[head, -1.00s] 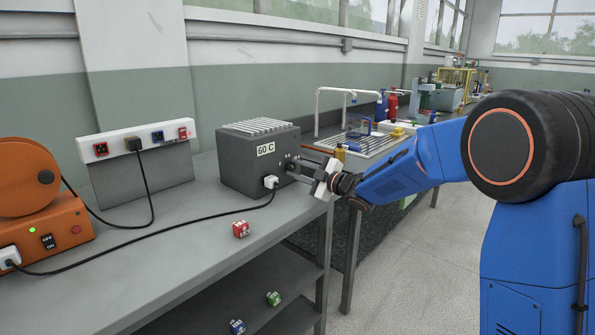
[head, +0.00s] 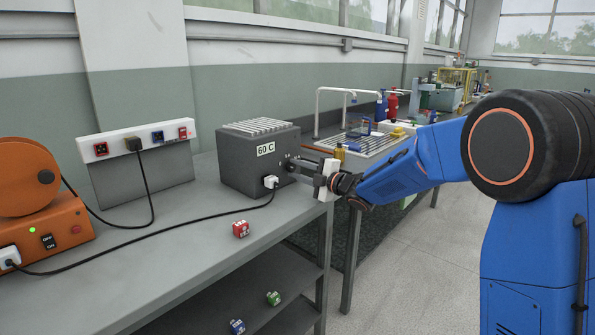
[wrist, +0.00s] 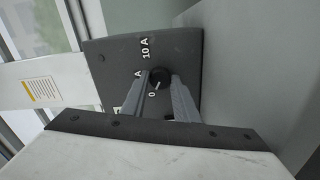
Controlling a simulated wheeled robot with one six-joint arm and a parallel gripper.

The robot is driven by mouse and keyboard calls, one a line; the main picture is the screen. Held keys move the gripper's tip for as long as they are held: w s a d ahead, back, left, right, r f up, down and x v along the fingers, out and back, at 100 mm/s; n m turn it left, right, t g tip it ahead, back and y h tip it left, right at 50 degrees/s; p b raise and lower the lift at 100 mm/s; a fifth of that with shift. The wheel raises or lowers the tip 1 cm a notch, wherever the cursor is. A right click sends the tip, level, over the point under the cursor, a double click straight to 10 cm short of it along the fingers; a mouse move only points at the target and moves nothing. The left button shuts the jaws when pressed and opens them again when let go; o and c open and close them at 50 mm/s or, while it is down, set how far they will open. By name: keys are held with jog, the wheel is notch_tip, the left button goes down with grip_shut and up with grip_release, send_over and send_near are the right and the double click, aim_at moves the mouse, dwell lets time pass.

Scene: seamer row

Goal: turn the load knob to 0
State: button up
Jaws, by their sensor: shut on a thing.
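The load box is a dark grey box (head: 250,170) with a finned top and a "60 C" label, standing at the right end of the bench. Its black knob (wrist: 160,77) shows in the wrist view, on a panel with a "10 A" mark, a partly hidden "A" mark and a "0" mark. A small pale line on the knob points down and slightly left, towards the "0". My gripper (wrist: 162,92) is shut on the knob, one finger on each side. In the head view my gripper (head: 292,165) reaches the box's right face, and its fingers hide the knob.
A white plug (head: 271,182) with a black cable sits low on the box near my fingers. An orange machine (head: 45,215) and a socket strip (head: 135,143) are at left. A red die-like block (head: 241,229) lies near the bench's front edge.

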jog(key=shift+f, duration=0.1)
jog(key=o, duration=1.1)
jog(key=shift+c, duration=0.2)
jog(key=v, duration=1.7)
jog(key=shift+s+d, duration=0.2)
